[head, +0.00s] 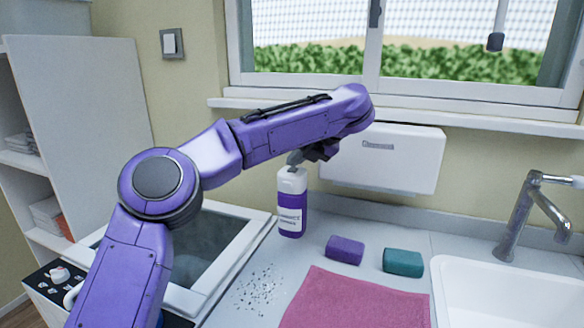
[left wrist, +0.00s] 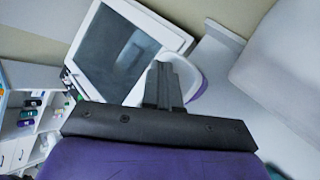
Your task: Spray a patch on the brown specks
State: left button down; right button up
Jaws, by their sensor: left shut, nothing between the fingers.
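A bottle (head: 291,212) with a white top and a purple, labelled body stands upright on the counter below the window. My left gripper (head: 296,158) is right at the bottle's top, with its fingers shut and nothing held between them. In the left wrist view, the shut fingers (left wrist: 163,85) lie in front of the bottle's white top (left wrist: 187,76); I cannot tell whether they touch it. Small dark specks (head: 257,291) are scattered on the counter in front of the bottle, left of the pink cloth (head: 352,304). My right gripper is not in view.
A sink (head: 500,295) with a metal tap (head: 522,215) is at the right. A white-framed, dark-topped unit (head: 238,262) is left of the specks. A white dispenser (head: 385,160) hangs behind.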

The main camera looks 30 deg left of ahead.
aim_at(296, 170)
pick_arm(q)
jog(key=shift+r+p, duration=0.35)
jog(key=shift+r, duration=0.15)
notch_tip(296, 170, up, 6)
jog(key=p, duration=0.5)
jog(key=shift+p, duration=0.35)
dwell(1.9)
